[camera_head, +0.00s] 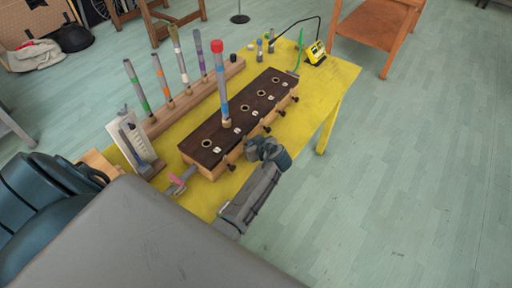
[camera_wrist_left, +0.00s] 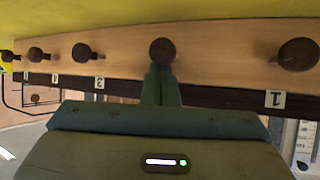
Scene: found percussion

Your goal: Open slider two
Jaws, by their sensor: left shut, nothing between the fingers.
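A long wooden box with a dark top (camera_head: 190,147) lies on the yellow table, with several round holes along its top and dark slider knobs along its front. The second slider knob (camera_wrist_left: 162,51) is in the middle of the left wrist view; in the head view my gripper hides it. My left gripper (camera_head: 253,149) is at the box front, shut and empty. Its fingertips (camera_wrist_left: 162,72) overlap the lower edge of that knob; I cannot tell whether they touch. The first slider knob (camera_head: 231,168) is beside it, also in the wrist view (camera_wrist_left: 299,54). My right gripper is not in view.
A tall tube with a red cap (camera_head: 218,70) stands in the box's second hole. Behind is a wooden rack (camera_head: 186,101) of several tubes. A white scale board (camera_head: 133,140) and a pink-ended tool (camera_head: 179,182) are at the left end. A yellow meter (camera_head: 315,53) is far right.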

